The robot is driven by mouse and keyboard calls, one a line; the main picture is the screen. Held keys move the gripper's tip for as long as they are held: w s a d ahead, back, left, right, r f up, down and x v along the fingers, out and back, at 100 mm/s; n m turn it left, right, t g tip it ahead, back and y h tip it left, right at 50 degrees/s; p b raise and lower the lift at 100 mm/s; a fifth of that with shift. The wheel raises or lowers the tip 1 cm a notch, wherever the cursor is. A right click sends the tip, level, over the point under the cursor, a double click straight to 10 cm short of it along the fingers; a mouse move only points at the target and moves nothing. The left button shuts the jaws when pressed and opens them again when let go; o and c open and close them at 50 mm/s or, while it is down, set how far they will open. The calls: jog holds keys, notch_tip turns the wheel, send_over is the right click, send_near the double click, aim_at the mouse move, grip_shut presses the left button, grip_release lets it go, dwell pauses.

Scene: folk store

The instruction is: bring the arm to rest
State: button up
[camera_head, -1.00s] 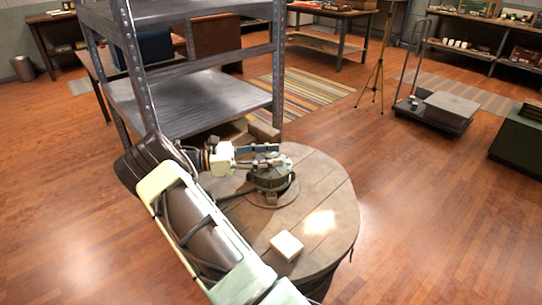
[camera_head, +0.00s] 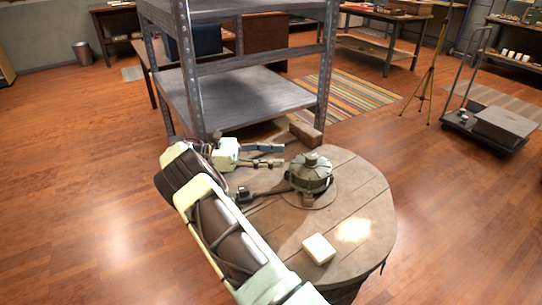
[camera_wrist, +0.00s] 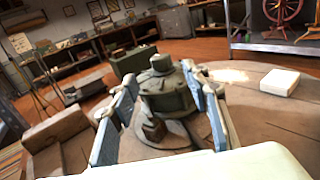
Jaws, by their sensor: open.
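My gripper (camera_head: 270,155) is open and empty above the left part of a round wooden table (camera_head: 345,225). In the wrist view its two blue-padded fingers (camera_wrist: 160,120) are spread wide. A dark green metal pot-like object with a knobbed lid (camera_head: 310,172) stands on the table just right of my fingertips in the head view. In the wrist view the green object (camera_wrist: 168,95) appears beyond and between the fingers, with a gap on both sides. My arm reaches in from the bottom of the head view.
A white block (camera_head: 318,249) lies near the table's front edge. A brown block (camera_head: 306,134) is at the table's back edge. A metal shelf (camera_head: 235,100) stands close behind my gripper. A tripod (camera_head: 431,80) and a platform cart (camera_head: 490,125) stand right. Open floor lies left.

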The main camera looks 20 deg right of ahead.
jog(key=shift+w+a, duration=0.2)
jog(key=shift+a, duration=0.3)
